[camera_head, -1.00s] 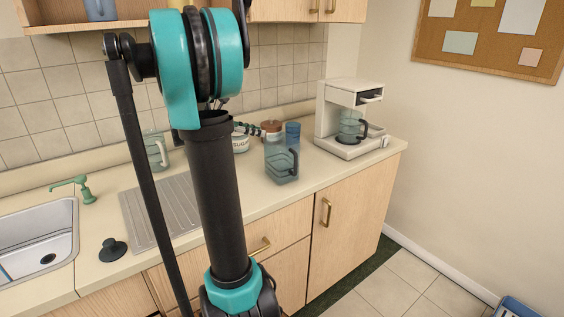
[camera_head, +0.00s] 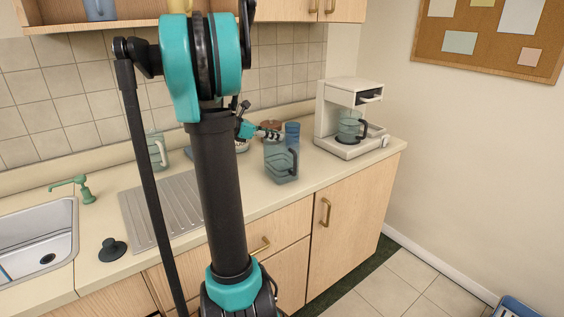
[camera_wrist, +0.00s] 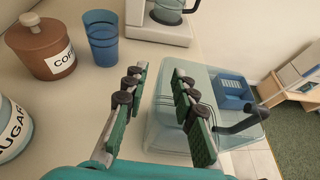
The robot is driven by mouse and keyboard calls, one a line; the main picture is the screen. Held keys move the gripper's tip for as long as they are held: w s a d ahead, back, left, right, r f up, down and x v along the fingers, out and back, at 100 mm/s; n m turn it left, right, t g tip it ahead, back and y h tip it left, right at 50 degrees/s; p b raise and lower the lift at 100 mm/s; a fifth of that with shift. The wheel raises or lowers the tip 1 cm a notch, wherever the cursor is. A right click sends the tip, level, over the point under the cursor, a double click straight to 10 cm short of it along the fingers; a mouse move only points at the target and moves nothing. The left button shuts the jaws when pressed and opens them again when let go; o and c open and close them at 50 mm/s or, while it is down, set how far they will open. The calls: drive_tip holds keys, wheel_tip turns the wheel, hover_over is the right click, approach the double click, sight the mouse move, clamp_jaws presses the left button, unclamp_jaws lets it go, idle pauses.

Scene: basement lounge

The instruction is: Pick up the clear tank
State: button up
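The clear tank (camera_head: 281,163) is a see-through, bluish box with a dark handle on its right side. It stands upright on the counter near the front edge. It also shows in the wrist view (camera_wrist: 172,128), right of centre, with its dark handle at the far right. My gripper (camera_head: 276,134) is at the tank's top, on its back left side. In the wrist view my gripper (camera_wrist: 160,75) is open with nothing held; the right finger overlaps the tank and the left finger is over the counter beside it. Whether a finger touches the tank I cannot tell.
A blue cup (camera_wrist: 102,38), a brown coffee jar (camera_wrist: 40,47) and a sugar jar (camera_wrist: 12,128) stand left of the fingers. The coffee maker (camera_head: 345,118) with its carafe is right of the tank. A pitcher (camera_head: 157,150), drainboard (camera_head: 160,207) and sink (camera_head: 40,240) are left.

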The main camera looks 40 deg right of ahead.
clamp_jaws()
drive_tip(key=shift+r, duration=0.15)
idle(0.4)
wheel_tip(320, 180, up, 20)
idle(0.4)
idle(0.9)
drive_tip(key=shift+s, duration=0.1)
